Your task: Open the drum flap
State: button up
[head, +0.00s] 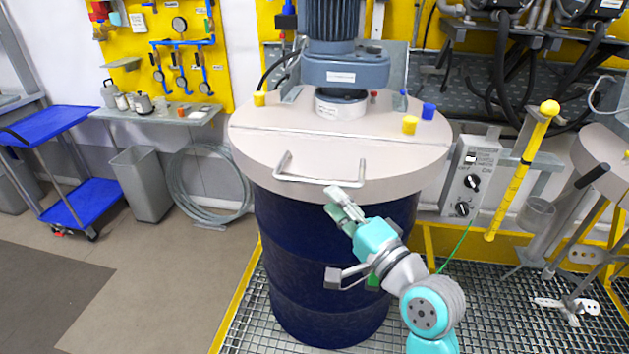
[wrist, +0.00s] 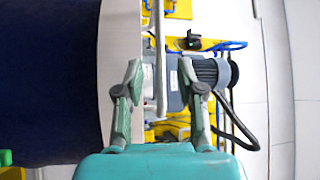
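The dark blue drum (head: 325,235) stands upright with a round light-grey lid. A straight seam crosses the lid, and the front part is the flap (head: 250,152), lying flat and closed. A pale bar handle (head: 318,181) sits on the flap near its front rim. In the wrist view my gripper (wrist: 158,66) is open, and the pale handle bar (wrist: 160,60) shows between the fingers with gaps on both sides. I cannot tell how deep the bar lies between them.
A motor (head: 340,65) stands on the lid's rear part, with yellow and blue caps nearby. A control box (head: 468,180) and a yellow-wrapped bar (head: 522,170) are to the right. A blue cart (head: 60,130) and grey bin (head: 142,182) stand left, with open floor before them.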

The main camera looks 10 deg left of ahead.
aim_at(315, 182)
jog(key=x, duration=0.7)
grip_shut()
